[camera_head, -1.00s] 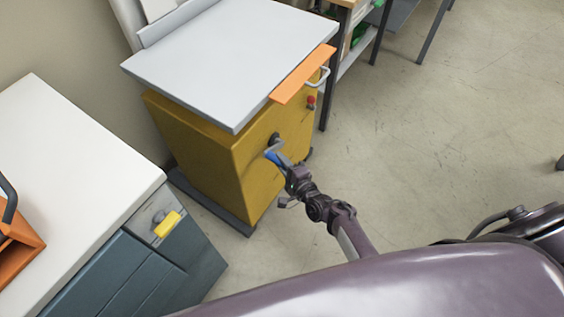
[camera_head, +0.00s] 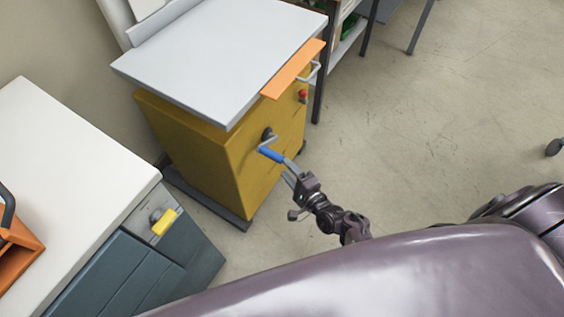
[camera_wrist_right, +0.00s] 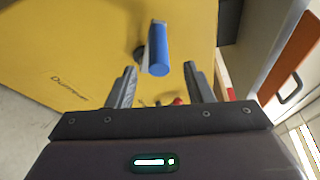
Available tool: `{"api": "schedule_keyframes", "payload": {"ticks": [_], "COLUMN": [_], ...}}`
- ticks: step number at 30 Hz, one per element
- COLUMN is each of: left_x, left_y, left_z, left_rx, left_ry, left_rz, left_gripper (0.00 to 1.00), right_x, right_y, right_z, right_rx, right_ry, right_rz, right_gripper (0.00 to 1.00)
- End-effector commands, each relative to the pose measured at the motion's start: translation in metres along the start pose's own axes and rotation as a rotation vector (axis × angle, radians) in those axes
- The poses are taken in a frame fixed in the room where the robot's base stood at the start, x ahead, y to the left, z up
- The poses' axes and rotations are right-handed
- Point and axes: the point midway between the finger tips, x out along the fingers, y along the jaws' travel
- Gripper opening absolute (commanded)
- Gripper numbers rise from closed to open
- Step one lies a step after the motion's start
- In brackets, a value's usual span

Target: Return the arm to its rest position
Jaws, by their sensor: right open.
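My right gripper (camera_head: 292,173) is open, in front of the yellow machine (camera_head: 222,160). A crank with a blue handle (camera_head: 271,154) sticks out from that machine's front. In the right wrist view the blue handle (camera_wrist_right: 159,50) stands ahead of the two spread fingers (camera_wrist_right: 158,88), and nothing is held between them. In the head view the fingers are just below and right of the handle; whether they touch it I cannot tell. My left gripper is not in view.
The machine has a light grey top (camera_head: 220,60), an orange strip (camera_head: 292,70) and a red button (camera_head: 303,96). A white-topped cabinet (camera_head: 75,190) with a yellow handle (camera_head: 164,221) stands at left, an orange tray (camera_head: 18,250) on it. The floor at right (camera_head: 440,130) is mostly clear.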

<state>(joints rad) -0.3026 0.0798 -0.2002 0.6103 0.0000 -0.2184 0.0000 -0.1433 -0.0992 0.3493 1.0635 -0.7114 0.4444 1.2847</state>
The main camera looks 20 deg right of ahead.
Motion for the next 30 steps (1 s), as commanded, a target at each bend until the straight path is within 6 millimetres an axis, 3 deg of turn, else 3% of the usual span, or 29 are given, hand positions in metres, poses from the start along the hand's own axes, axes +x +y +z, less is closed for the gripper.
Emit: {"api": "schedule_keyframes", "payload": {"ticks": [8,20,23,26,30], "left_x": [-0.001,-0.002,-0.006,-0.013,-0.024], "left_y": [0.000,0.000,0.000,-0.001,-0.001], "left_z": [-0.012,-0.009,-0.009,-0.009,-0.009], "left_rx": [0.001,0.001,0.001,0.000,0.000], "left_ry": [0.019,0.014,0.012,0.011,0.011], "left_rz": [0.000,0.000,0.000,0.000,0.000], "left_gripper": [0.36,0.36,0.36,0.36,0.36], "right_x": [-0.005,-0.006,-0.015,-0.038,-0.103], "right_y": [0.000,0.005,0.031,0.080,0.162], "right_z": [0.000,0.002,0.009,0.020,0.034], "right_rx": [0.000,-0.018,-0.107,-0.287,-0.616], "right_ry": [-0.001,-0.002,-0.014,-0.057,-0.202], "right_rz": [-0.001,0.020,0.113,0.286,0.593], "right_gripper": [0.47,0.47,0.47,0.47,0.47]}}
